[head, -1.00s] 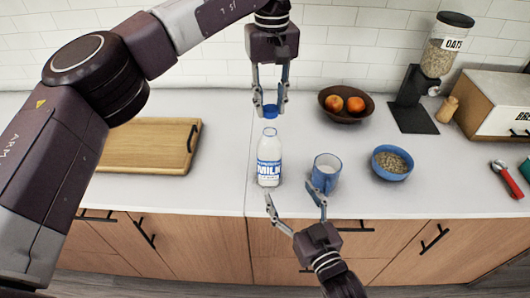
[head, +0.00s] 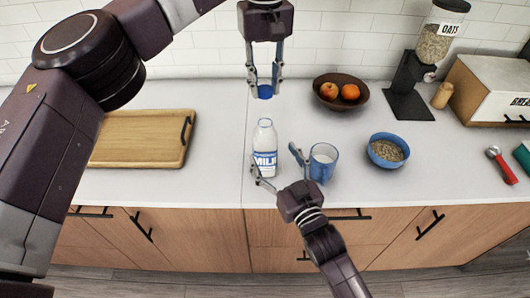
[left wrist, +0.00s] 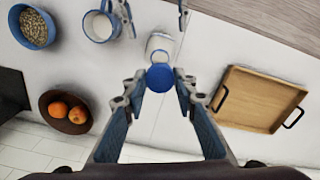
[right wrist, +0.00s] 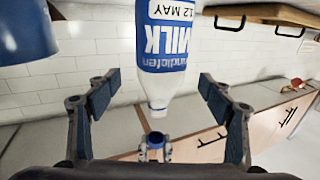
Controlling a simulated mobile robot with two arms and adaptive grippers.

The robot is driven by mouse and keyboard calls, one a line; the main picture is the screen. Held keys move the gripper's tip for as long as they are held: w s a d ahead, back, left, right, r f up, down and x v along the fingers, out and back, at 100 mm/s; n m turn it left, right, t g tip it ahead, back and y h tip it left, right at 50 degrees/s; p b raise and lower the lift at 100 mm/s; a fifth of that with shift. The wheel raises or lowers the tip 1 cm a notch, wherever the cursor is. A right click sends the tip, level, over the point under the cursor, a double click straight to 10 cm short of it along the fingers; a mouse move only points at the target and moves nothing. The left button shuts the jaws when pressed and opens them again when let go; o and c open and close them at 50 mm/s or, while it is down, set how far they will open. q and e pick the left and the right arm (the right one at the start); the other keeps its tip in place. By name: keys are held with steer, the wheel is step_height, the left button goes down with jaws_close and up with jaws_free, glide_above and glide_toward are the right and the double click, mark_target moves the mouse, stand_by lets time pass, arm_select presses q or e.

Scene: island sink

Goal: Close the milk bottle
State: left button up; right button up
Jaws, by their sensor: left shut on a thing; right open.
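The milk bottle (head: 264,150) stands upright and uncapped on the white counter, with a blue and white label. My left gripper (head: 264,91) is shut on the blue cap (head: 265,92) and holds it above the bottle, apart from its mouth. In the left wrist view the cap (left wrist: 159,77) sits between the fingertips, overlapping the bottle (left wrist: 160,46). My right gripper (head: 275,162) is open low at the bottle, one finger on each side. In the right wrist view the bottle (right wrist: 167,50) appears inverted between the spread fingers, with gaps on both sides.
A blue mug (head: 323,162) with white contents stands just right of my right gripper. A blue bowl of grain (head: 388,151), a brown fruit bowl (head: 341,93) and an oats dispenser (head: 408,95) are farther right. A wooden board (head: 140,139) lies left. Counter between board and bottle is clear.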

steer(key=x, duration=0.6)
steer(key=c, duration=1.8)
arm_select(q)
glide_above(266, 118)
steer(key=shift+w+a+f, duration=0.15)
steer(key=shift+f, duration=2.3)
arm_select(e)
steer(key=shift+c, duration=0.2)
arm_select(q)
steer(key=shift+f+n, duration=0.3)
steer(key=shift+f, duration=0.6)
